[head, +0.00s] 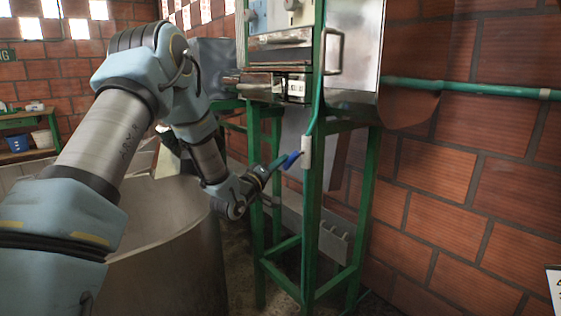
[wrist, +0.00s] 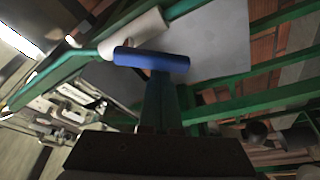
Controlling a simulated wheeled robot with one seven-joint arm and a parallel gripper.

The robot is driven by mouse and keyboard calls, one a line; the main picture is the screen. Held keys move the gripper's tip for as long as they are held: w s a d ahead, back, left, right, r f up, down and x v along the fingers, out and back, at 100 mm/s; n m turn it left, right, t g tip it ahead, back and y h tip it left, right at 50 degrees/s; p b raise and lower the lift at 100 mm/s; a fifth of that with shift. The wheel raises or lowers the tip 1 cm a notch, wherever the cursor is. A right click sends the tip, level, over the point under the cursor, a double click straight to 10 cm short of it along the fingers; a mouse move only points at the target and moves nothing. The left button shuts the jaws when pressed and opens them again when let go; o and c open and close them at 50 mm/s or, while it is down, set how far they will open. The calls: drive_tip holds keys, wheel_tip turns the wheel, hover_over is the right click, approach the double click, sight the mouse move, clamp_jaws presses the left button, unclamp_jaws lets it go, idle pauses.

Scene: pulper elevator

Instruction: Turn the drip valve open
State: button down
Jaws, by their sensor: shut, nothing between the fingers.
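The drip valve has a white body (head: 307,152) on a thin green pipe by the green metal stand, with a blue handle (head: 292,160) pointing left and slightly down. In the wrist view the blue handle (wrist: 150,60) lies across the tips of my gripper, with the white valve body (wrist: 134,32) just beyond it. My gripper (head: 277,165) reaches the handle from the left. Its fingers (wrist: 162,78) are shut with nothing between them. The tips are at the handle; I cannot tell whether they touch it.
The green stand (head: 311,220) carries a metal machine (head: 353,50) above the valve. A brick wall (head: 480,180) with a green horizontal pipe (head: 480,89) is at right. A large round tank (head: 165,250) stands below my arm at left. A shelf with buckets (head: 42,139) is far left.

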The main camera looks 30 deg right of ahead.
drive_tip(key=n, duration=0.2)
drive_tip(key=s+f+n+y, duration=0.1)
drive_tip(key=n, duration=0.1)
drive_tip(key=shift+s+d+f+n+y+p, duration=0.1)
drive_tip(key=shift+s+f+n+y+p, duration=0.2)
drive_tip(key=shift+n, duration=0.6)
drive_tip(key=shift+s+d+f+n+y+p, duration=0.1)
drive_tip(key=shift+s+n+y+p, duration=0.25)
drive_tip(key=shift+n, duration=0.55)
